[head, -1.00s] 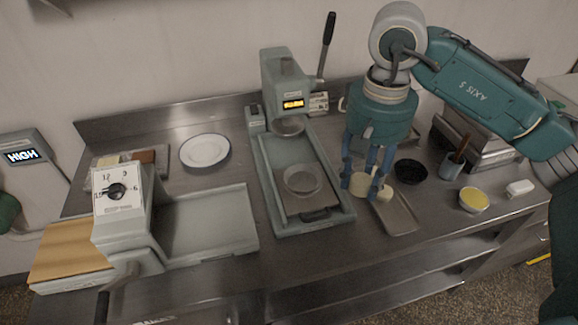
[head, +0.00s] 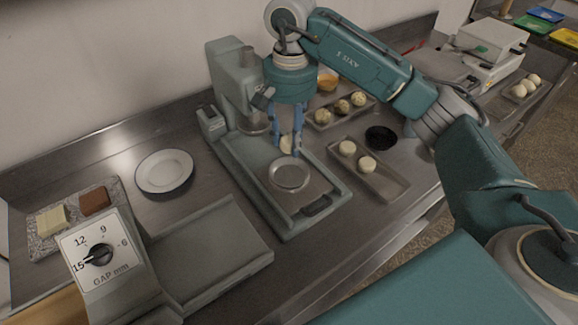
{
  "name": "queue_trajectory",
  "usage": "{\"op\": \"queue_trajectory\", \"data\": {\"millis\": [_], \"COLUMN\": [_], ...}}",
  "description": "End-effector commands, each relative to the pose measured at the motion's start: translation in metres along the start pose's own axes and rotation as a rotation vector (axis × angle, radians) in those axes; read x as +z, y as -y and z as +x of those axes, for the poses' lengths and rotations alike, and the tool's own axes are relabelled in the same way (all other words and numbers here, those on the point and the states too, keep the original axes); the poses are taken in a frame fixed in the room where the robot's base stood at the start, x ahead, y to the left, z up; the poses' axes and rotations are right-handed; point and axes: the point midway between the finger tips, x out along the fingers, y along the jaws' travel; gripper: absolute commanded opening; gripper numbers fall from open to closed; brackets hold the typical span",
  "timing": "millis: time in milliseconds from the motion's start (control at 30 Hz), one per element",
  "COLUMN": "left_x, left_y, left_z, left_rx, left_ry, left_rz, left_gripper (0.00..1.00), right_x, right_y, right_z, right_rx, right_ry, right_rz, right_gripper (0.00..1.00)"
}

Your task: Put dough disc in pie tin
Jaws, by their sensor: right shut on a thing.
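My right gripper (head: 287,152) is shut on a pale dough disc (head: 286,143), held tilted on edge between its fingers. They are just above and beyond a shallow round metal pie tin (head: 290,175). The tin sits on the sliding plate of the grey press (head: 247,180); its visible inside looks empty. Two more pale dough pieces (head: 367,164) lie on a narrow tray (head: 384,184) to the right. My left gripper is out of view.
The press column stands left of my right gripper. A dark round dish (head: 380,138) and a tray of dough balls (head: 323,119) are to the right. A white plate (head: 164,171) and a dial machine (head: 103,254) are on the left.

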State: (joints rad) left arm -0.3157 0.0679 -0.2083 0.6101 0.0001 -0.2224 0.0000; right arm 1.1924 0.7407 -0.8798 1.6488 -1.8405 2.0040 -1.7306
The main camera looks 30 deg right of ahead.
Motion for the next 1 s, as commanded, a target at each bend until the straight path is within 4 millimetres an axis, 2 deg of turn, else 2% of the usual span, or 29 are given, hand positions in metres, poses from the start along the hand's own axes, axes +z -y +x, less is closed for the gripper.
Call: {"op": "queue_trajectory", "data": {"millis": [33, 200, 333, 467, 700, 1000], "left_x": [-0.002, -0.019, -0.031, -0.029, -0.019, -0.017], "left_y": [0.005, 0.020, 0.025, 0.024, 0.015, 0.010], "left_z": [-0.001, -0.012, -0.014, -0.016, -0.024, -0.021], "left_rx": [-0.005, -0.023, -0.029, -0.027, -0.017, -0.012], "left_ry": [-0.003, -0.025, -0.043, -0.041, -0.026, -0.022], "left_rz": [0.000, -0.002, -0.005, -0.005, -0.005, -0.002], "left_gripper": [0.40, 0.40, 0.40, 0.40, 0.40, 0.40], "right_x": [0.003, 0.001, 0.001, 0.001, 0.001, 0.000], "right_y": [0.000, -0.001, 0.000, 0.000, -0.001, 0.000], "right_z": [0.014, 0.046, 0.059, 0.067, 0.098, 0.102], "right_rx": [0.003, 0.002, 0.000, 0.001, 0.001, 0.000], "right_ry": [0.007, 0.003, 0.001, 0.001, 0.001, -0.001], "right_rz": [-0.003, -0.001, -0.001, -0.001, -0.001, -0.002], "right_gripper": [0.11, 0.11, 0.11, 0.11, 0.11, 0.11]}}
